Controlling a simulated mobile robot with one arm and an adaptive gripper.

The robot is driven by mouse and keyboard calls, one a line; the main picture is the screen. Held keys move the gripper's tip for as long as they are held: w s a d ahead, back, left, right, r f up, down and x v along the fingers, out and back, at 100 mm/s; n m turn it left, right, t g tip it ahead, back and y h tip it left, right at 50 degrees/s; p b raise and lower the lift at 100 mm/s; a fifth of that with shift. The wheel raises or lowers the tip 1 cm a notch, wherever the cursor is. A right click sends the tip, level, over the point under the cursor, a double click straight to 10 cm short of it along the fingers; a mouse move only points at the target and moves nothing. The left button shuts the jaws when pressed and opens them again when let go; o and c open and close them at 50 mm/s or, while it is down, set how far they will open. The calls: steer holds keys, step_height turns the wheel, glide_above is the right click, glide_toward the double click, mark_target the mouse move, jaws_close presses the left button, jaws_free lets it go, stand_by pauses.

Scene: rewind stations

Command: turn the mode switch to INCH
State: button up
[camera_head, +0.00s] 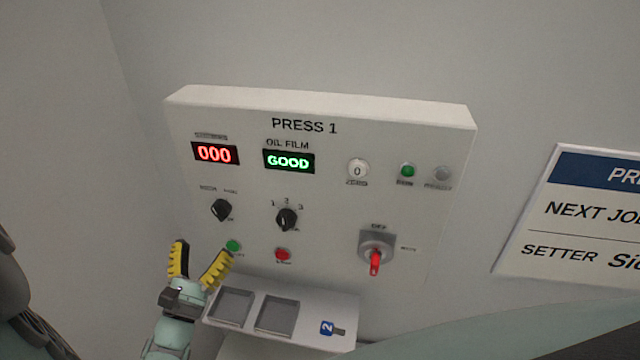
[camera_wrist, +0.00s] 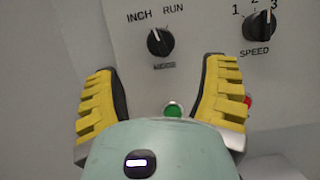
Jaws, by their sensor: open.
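The mode switch is a black rotary knob (camera_wrist: 160,42) on the PRESS 1 panel, with INCH printed at its upper left and RUN at its upper right. A pale mark on the knob seems to lean up and left, towards INCH, but it is too small to be sure. The knob also shows at the panel's left in the head view (camera_head: 221,210), where its labels are blurred. My gripper (camera_head: 205,252) is open and empty, below and in front of the knob. In the wrist view its yellow fingers (camera_wrist: 160,68) are spread wide, and the knob appears between and beyond their tips, not touched.
A green button (camera_wrist: 173,110) lies below the knob and a red button (camera_head: 283,254) to its right. The speed knob (camera_head: 287,219), a red-handled OFF switch (camera_head: 376,256) and a tray shelf (camera_head: 310,299) with a blue tag (camera_head: 328,328) are nearby.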

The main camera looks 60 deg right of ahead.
mark_target(218, 217)
steer(key=x, duration=0.8)
steer(key=shift+d, duration=0.2)
steer(key=shift+c, duration=0.4)
steer(key=c, duration=1.1)
steer(key=shift+a, duration=0.1)
steer(key=shift+f+n, duration=0.1)
steer(key=shift+n, duration=0.2)
steer(key=shift+w+n+t+y, duration=0.1)
steer(key=shift+n+t+y, duration=0.2)
steer(key=shift+n+t, duration=0.35)
steer(key=shift+n+t+y, duration=0.3)
steer(key=shift+n+t, duration=0.15)
steer(key=shift+n, duration=0.9)
